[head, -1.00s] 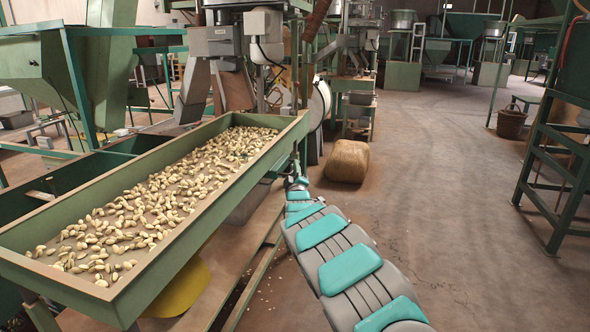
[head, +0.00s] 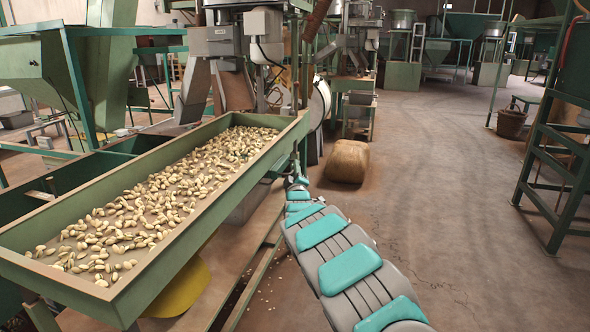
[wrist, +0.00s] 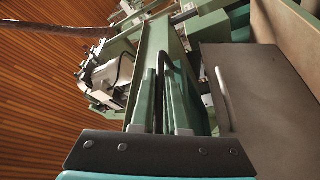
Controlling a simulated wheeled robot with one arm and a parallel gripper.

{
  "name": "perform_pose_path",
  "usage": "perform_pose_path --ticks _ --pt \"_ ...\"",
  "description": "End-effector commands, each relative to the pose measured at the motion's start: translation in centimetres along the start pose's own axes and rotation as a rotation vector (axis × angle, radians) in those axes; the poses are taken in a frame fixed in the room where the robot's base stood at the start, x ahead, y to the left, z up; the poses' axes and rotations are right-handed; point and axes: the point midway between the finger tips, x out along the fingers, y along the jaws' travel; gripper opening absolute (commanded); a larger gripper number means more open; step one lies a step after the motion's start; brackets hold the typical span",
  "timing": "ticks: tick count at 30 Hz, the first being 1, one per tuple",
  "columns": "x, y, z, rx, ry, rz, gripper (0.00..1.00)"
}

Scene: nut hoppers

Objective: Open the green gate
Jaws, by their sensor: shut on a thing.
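In the wrist view my gripper (wrist: 161,70) reaches up from the dark bolted bar at the bottom. The fingers and the held part are too small or hidden to make out there. Many pale nuts (head: 150,200) lie spread in the tray.
A grey panel with a curved metal rod (wrist: 224,98) stands right of the fingers in the wrist view. A tan sack-like bundle (head: 347,161) lies on the floor beyond my arm. A green frame (head: 555,150) stands at the right. The floor between is open.

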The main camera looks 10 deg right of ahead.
Motion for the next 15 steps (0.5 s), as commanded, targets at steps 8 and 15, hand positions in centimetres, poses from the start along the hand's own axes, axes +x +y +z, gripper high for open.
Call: perform_pose_path --ticks 8,15 --pt "-1.2 2.1 3.1 -0.005 -0.003 0.006 0.0" --pt "-2.8 5.0 6.9 -0.003 -0.004 0.004 0.0"
